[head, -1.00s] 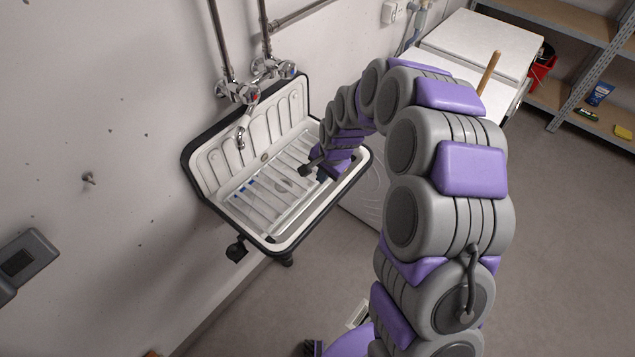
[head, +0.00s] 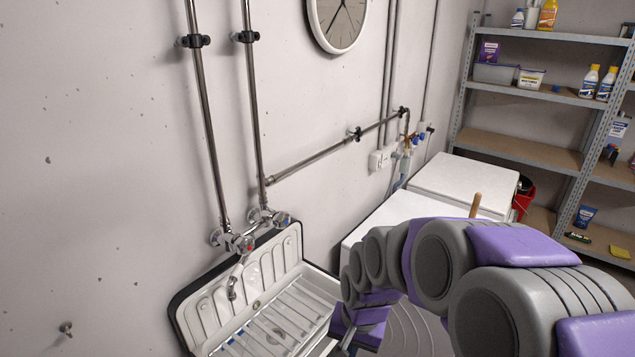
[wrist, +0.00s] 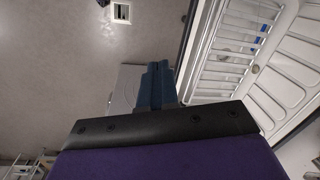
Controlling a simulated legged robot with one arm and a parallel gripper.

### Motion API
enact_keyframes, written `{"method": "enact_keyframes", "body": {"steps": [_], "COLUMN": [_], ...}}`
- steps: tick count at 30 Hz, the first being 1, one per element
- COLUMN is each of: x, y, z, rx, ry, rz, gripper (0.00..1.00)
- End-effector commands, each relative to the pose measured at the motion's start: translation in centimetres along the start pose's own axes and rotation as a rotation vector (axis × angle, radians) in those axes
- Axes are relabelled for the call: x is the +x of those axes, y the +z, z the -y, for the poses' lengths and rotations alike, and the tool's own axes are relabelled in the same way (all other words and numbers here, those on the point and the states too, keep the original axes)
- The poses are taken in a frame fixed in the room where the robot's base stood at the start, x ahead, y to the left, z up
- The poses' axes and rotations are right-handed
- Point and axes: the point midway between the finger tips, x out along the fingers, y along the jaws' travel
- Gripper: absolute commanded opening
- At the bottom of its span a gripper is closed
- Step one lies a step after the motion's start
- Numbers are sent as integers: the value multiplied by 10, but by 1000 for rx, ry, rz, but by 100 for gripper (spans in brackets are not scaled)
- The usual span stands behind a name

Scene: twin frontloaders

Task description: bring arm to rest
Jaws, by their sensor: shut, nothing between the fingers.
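My arm, grey with purple pads, reaches in from the lower right of the head view and bends down at its far end. My gripper (wrist: 156,84) shows in the wrist view as blue fingers close together beyond a black bar, with nothing held. It hangs beside the sink's front side in that view. In the head view the arm's end is low, at the right edge of the sink (head: 207,315), and the fingertips are hard to make out. The sink's slatted rack also shows at the right of the wrist view (wrist: 222,52).
Two white-topped machines stand along the wall, the farther one (head: 465,182) fully seen on top, the nearer partly behind my arm. A wooden handle (head: 476,204) rises there. Metal shelves (head: 530,147) stand at right, a red bucket (head: 523,203) beside them. Pipes (head: 206,120) run up the wall.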

Motion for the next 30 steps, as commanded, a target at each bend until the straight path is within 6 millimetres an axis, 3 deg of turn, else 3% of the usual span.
{"method": "enact_keyframes", "body": {"steps": [3, 9, 18, 24, 30], "x": [-23, -49, -67, -68, -68], "y": [32, 92, 175, 200, 202], "z": [-27, -72, -127, -141, -142], "rx": [-69, -172, -280, -309, -311], "ry": [32, 85, 134, 142, 142], "rz": [12, 58, 134, 161, 162], "gripper": [0, 0, 0, 0, 0]}}
